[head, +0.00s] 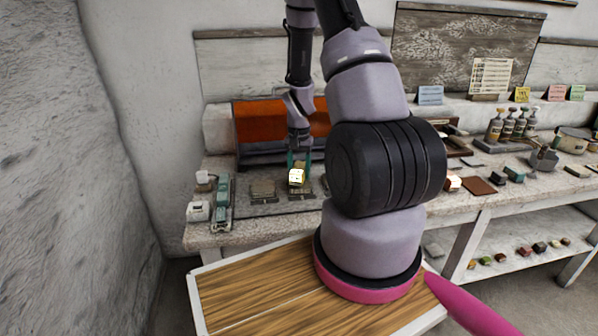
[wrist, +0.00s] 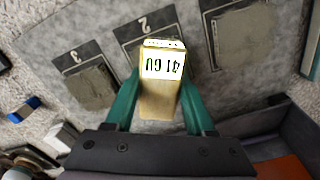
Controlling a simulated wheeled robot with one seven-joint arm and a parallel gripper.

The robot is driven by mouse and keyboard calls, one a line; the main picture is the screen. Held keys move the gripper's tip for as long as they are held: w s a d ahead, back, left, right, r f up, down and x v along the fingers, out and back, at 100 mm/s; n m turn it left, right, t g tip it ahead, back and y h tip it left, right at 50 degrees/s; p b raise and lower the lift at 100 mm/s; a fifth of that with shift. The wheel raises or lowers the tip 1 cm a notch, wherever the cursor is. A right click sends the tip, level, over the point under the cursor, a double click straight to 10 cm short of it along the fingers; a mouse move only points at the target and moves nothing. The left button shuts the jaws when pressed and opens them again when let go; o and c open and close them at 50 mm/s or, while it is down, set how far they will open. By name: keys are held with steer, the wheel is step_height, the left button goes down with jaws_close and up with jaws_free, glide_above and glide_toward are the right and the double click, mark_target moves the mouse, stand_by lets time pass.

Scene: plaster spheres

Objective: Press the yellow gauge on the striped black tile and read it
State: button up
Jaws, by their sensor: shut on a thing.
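The yellow gauge (head: 297,178) is between the teal fingers of my gripper (head: 299,163), over the back workbench. In the wrist view the gauge (wrist: 158,101) is a tan-yellow block with a bright white display of upside-down characters, which I cannot read surely. My gripper (wrist: 158,76) is shut on it, one finger on each side. Beyond it lies a dark-framed tile marked 2 (wrist: 132,32), partly hidden by the gauge. Whether the gauge touches that tile I cannot tell. I cannot make out stripes on any tile.
A tile marked 3 (wrist: 92,88) lies left of it, and another dark-framed tile (wrist: 243,35) lies right. A teal device (head: 221,203) and a white-capped bottle (head: 203,181) stand at the bench's left end. Bottles (head: 508,127) stand right.

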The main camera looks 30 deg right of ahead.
steer(key=shift+f, duration=0.6)
stand_by(1.1)
steer(key=shift+r, duration=3.6)
